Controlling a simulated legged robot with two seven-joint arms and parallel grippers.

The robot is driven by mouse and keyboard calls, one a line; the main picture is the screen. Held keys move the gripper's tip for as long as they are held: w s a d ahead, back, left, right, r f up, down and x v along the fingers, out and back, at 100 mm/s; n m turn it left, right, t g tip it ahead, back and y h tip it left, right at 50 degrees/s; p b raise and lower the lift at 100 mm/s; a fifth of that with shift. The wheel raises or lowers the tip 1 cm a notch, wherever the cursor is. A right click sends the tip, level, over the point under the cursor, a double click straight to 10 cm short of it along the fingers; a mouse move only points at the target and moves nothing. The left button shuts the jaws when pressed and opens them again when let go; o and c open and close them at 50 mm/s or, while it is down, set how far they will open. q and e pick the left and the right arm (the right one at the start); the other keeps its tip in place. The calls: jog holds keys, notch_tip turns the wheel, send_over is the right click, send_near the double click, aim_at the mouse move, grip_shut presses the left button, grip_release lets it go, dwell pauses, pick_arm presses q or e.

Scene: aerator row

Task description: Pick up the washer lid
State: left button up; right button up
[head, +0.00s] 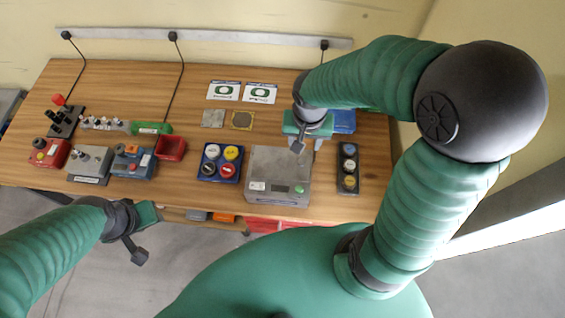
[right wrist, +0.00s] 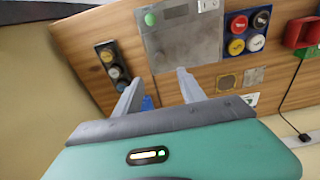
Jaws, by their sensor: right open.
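I cannot tell for sure which thing is the washer lid. A blue tray (head: 209,176) holds several round labelled lids, yellow, white, black and red; their print is too small to read. It also shows in the right wrist view (right wrist: 234,32). A dark rack (head: 348,187) holds three round pieces. My right gripper (head: 308,136) is open and empty above the table, behind the grey metal box; its two fingers (right wrist: 158,92) stand apart in the right wrist view. My left gripper (head: 147,213) is in front of the table's near edge, its jaw opening unclear.
The grey metal box (head: 279,164) with a green button stands between tray and rack. Two small square plates (head: 214,118) (head: 242,120) and two printed cards (head: 223,91) lie behind. A red bin (head: 171,148) and several control boxes fill the left. A blue item (head: 343,121) is partly hidden.

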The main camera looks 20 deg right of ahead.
jog(key=b, duration=0.1)
send_over(301, 161)
jog(key=f, duration=0.7)
jog(key=shift+s+a+f, duration=0.2)
jog(key=shift+s+a, duration=0.15)
jog(key=shift+w+f, duration=0.15)
jog(key=shift+f, duration=0.2)
jog(key=f, duration=0.4)
jog(key=shift+w+d+f+b, duration=0.1)
jog(key=shift+d+b, duration=0.15)
jog(key=shift+b, duration=0.15)
jog(key=shift+d+f, duration=0.1)
jog(key=shift+f, duration=0.15)
jog(key=shift+d, duration=0.15)
jog(key=shift+a, duration=0.2)
grip_shut()
